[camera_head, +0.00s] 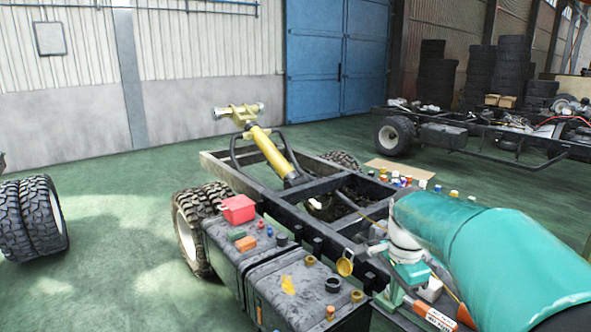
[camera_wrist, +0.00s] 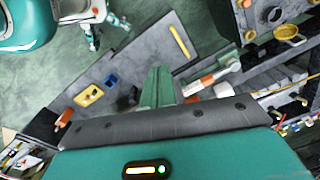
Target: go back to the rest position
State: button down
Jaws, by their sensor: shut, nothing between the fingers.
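My gripper (camera_wrist: 158,84) shows in the wrist view as two green fingers pressed together, with nothing between them. It is over a grey surface with a few small items on it. In the head view my teal arm fills the lower right, beside the dark chassis frame (camera_head: 222,168).
Two dark boxes (camera_head: 262,262) at the chassis side carry a red container (camera_head: 238,209), caps and small parts. A yellow cylinder (camera_head: 268,146) rises from the frame. Tyres (camera_head: 30,216) stand left. Small bottles (camera_head: 408,181) lie behind the frame.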

jog(key=s+a+n+t, duration=0.2)
jog(key=s+n, duration=0.5)
jog(key=s, duration=0.3)
jog(key=s+a+r+n+t, duration=0.1)
jog(key=s+a+n+t, duration=0.2)
jog(key=s+n, duration=0.4)
jog(key=s, duration=0.3)
jog(key=shift+s+a+r+n, duration=0.2)
jog(key=shift+a+r+n, duration=0.05)
jog(key=shift+n, duration=0.15)
jog(key=shift+d, duration=0.15)
